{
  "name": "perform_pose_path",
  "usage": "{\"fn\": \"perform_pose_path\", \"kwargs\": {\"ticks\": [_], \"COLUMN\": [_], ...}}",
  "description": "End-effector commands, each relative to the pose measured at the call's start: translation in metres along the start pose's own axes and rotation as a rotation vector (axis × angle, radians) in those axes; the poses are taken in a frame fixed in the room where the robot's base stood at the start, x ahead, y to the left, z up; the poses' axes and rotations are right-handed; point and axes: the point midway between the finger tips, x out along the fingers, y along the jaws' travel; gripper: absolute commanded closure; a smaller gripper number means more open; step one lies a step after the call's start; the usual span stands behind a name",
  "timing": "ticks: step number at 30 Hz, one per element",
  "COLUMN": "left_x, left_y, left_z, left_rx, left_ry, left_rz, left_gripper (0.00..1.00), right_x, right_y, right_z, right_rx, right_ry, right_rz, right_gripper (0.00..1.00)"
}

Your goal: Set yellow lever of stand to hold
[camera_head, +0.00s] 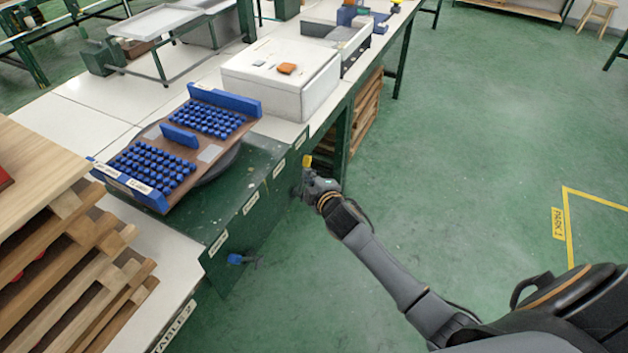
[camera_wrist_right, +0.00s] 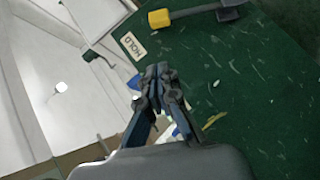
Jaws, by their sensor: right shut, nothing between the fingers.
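The dark green stand (camera_head: 232,238) has a row of small white labels along its edge. The yellow lever (camera_head: 308,161) shows as a small yellow grip near the far end of that edge. In the right wrist view the lever's yellow grip (camera_wrist_right: 158,18) sits on a bar running right to a dark hub, close beside the HOLD label (camera_wrist_right: 133,46). My right gripper (camera_head: 308,184) is at the stand's side, just below the yellow grip. In the wrist view its fingers (camera_wrist_right: 155,82) are together and empty, apart from the lever. My left gripper is out of view.
A blue lever (camera_head: 237,259) sticks out from the stand's near end. A brown board with blue knobs (camera_head: 170,145) rests on top. A white box (camera_head: 281,80) stands behind on the table. Wooden pallets (camera_head: 60,230) are at the left. The floor at right is free.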

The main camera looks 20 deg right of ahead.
Motion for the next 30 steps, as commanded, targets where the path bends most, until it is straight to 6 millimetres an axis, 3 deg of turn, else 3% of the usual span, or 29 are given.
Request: {"fn": "perform_pose_path", "kwargs": {"ticks": [3, 9, 26, 30], "left_x": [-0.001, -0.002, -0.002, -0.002], "left_y": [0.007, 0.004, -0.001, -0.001], "left_z": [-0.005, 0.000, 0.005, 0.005], "left_rx": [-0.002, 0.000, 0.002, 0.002], "left_ry": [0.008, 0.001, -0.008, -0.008], "left_rz": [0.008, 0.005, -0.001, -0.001], "left_gripper": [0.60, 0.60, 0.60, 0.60], "right_x": [-0.018, -0.034, -0.035, -0.034], "right_y": [0.001, 0.002, 0.002, -0.019], "right_z": [0.000, 0.000, 0.000, 0.008], "right_rx": [-0.001, 0.000, 0.001, 0.026], "right_ry": [0.001, 0.000, 0.000, -0.013], "right_rz": [-0.001, -0.001, -0.001, -0.037], "right_gripper": [1.00, 1.00, 1.00, 1.00]}}
